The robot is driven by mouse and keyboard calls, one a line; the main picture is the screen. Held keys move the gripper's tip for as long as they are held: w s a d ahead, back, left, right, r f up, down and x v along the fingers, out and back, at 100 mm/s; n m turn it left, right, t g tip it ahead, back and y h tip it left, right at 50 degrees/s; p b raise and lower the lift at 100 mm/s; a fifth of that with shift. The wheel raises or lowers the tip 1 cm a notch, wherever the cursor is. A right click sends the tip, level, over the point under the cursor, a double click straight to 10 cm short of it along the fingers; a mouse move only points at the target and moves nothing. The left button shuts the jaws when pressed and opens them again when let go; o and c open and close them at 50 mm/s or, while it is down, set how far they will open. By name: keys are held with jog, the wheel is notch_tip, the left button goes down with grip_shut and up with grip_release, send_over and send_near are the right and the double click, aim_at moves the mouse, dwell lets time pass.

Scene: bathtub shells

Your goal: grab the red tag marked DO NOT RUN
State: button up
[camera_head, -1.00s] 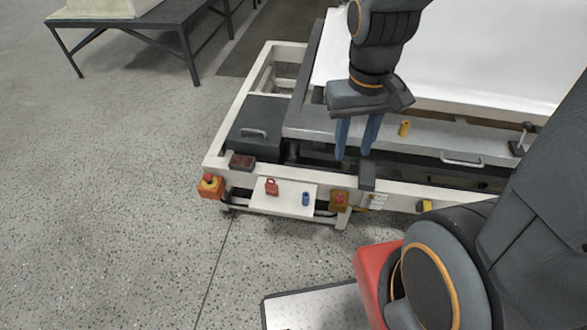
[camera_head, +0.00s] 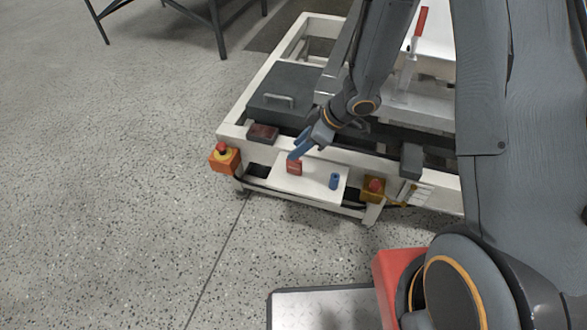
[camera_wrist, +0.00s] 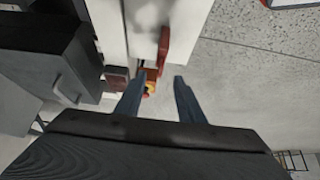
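The small red tag (camera_head: 294,168) stands on the white shelf (camera_head: 315,182) at the near side of the machine frame. Its lettering is too small to read. My gripper (camera_head: 299,150) points down at the tag from above, its blue fingertips overlapping the tag's top in the head view. In the wrist view, the fingers of my gripper (camera_wrist: 159,82) are apart with nothing held between them. A red piece that looks like the tag (camera_wrist: 163,48) shows just beyond the fingertips, between their lines. I cannot tell whether a finger touches it.
A blue cylinder (camera_head: 334,181) stands right of the tag on the shelf. A dark red block (camera_head: 263,134) sits behind on the frame. Open floor (camera_head: 130,220) lies at left.

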aim_at(294, 163)
jog(key=b+x, duration=0.1)
jog(key=x, duration=0.4)
jog(key=b+x, duration=0.1)
jog(key=x, duration=0.1)
jog(key=shift+w+d+f+b, duration=0.1)
jog(key=shift+d+f+b, duration=0.1)
jog(key=shift+f+b, duration=0.2)
jog(key=shift+c, duration=0.4)
grip_shut()
